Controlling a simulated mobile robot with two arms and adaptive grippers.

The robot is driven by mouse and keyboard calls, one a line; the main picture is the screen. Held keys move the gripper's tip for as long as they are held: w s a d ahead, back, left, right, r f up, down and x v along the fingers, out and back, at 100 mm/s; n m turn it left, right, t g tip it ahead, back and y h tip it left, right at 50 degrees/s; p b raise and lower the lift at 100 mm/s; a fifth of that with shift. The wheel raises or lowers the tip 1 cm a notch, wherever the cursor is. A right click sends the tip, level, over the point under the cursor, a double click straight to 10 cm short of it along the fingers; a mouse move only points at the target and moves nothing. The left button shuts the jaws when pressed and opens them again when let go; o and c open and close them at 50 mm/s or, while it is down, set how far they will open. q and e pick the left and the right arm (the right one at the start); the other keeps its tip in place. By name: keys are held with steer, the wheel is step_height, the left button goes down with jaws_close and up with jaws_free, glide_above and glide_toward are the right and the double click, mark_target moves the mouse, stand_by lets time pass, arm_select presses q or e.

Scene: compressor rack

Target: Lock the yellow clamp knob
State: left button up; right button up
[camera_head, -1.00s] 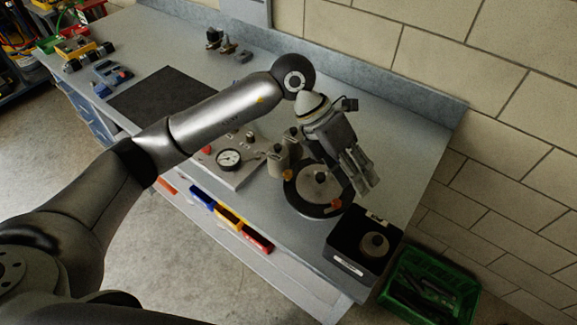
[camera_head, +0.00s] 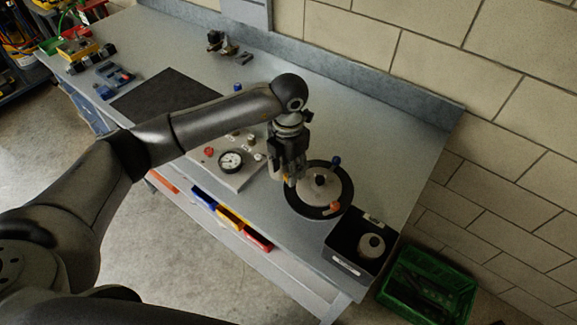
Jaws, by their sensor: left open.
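A round dark-rimmed unit with a pale lid (camera_head: 322,187) stands on the bench. The yellow clamp knob (camera_head: 286,179) is at the left rim, mostly hidden by my left gripper. My left gripper (camera_head: 291,181) points down, open, with its fingertips at this knob. I cannot tell whether they touch it. My right gripper is not in view.
A gauge panel (camera_head: 224,175) stands left of the gripper. A black box (camera_head: 345,252) with a round part (camera_head: 371,245) is at the front right. A green crate (camera_head: 428,285) lies beyond the bench end. The bench top behind the unit is clear.

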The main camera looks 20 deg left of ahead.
arm_select(q)
steer(key=shift+f, duration=0.85)
steer(key=shift+c, duration=0.4)
jaws_close()
steer(key=shift+f+b, duration=0.1)
steer(key=shift+b, duration=0.3)
steer(key=m+b, duration=1.2)
steer(key=b, duration=0.3)
steer(key=shift+f, duration=0.1)
steer(key=shift+r+m+b, duration=0.2)
steer(key=shift+m+b, duration=1.65)
steer(key=shift+m, duration=0.45)
